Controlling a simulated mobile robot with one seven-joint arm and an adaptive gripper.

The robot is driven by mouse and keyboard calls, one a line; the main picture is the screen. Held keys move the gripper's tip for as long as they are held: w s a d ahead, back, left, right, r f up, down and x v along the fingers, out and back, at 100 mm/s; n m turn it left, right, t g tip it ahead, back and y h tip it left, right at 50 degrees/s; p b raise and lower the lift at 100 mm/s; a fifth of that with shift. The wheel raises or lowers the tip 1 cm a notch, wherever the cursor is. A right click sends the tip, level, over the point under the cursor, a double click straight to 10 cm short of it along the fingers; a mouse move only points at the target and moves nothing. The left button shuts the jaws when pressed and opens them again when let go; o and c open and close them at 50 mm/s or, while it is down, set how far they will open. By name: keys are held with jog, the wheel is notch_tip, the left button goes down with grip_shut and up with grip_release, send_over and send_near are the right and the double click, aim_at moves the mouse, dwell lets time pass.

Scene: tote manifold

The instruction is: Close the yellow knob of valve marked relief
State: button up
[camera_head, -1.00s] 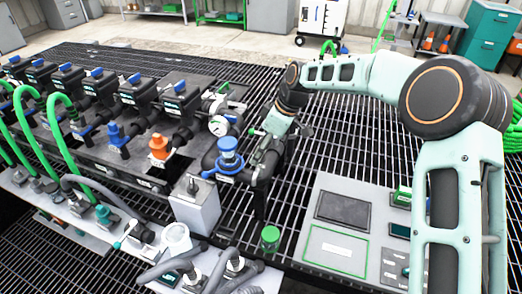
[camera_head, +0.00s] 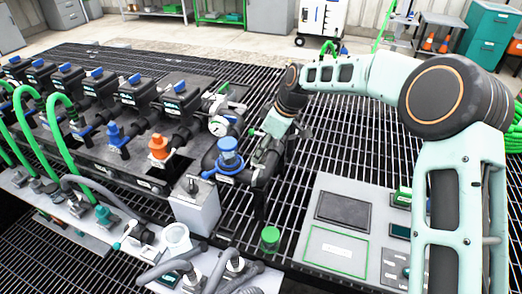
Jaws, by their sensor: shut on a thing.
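My gripper (camera_head: 264,158) reaches down from the upper right onto the black pipework, just right of a blue-capped fitting (camera_head: 228,160). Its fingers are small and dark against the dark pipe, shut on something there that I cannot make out. No yellow knob and no relief marking can be read in this view; the gripper and wrist cover that spot. An orange knob (camera_head: 158,147) stands on the manifold to the left, apart from the gripper. A round white gauge (camera_head: 218,125) sits just behind and left of the gripper.
Several black valves with blue handles line the manifold (camera_head: 130,165) at left. A grey box (camera_head: 194,205) and a green-capped cylinder (camera_head: 270,239) stand in front. A grey panel (camera_head: 336,250) lies at right. Green hoses rise at far left. Open grating lies behind the gripper.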

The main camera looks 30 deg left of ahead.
jog(key=m+t+b, duration=0.1)
jog(key=m, duration=0.3)
jog(key=shift+s+a+t+b, duration=0.1)
jog(key=shift+s+t+b, duration=0.05)
jog(key=shift+t+b, duration=0.25)
jog(key=m, duration=0.2)
jog(key=m+t+h+b, duration=0.1)
jog(key=m, duration=0.1)
jog(key=shift+s+a+m+t, duration=0.15)
jog(key=shift+m+t, duration=0.15)
jog(key=shift+m, duration=0.1)
jog(key=m+t+h+b, duration=0.1)
jog(key=m, duration=0.3)
jog(key=shift+a+m, duration=0.1)
jog(key=shift+m, duration=0.2)
jog(key=shift+r+m+t+h, duration=0.15)
jog(key=shift+m+h, duration=0.3)
jog(key=shift+m, duration=0.55)
jog(key=shift+f+m+t+h, duration=0.15)
jog(key=shift+m+h, duration=0.3)
jog(key=shift+m, duration=0.55)
jog(key=o, duration=1.2)
jog(key=shift+c, duration=0.2)
jog(key=v, duration=1.2)
jog(key=shift+r, duration=0.1)
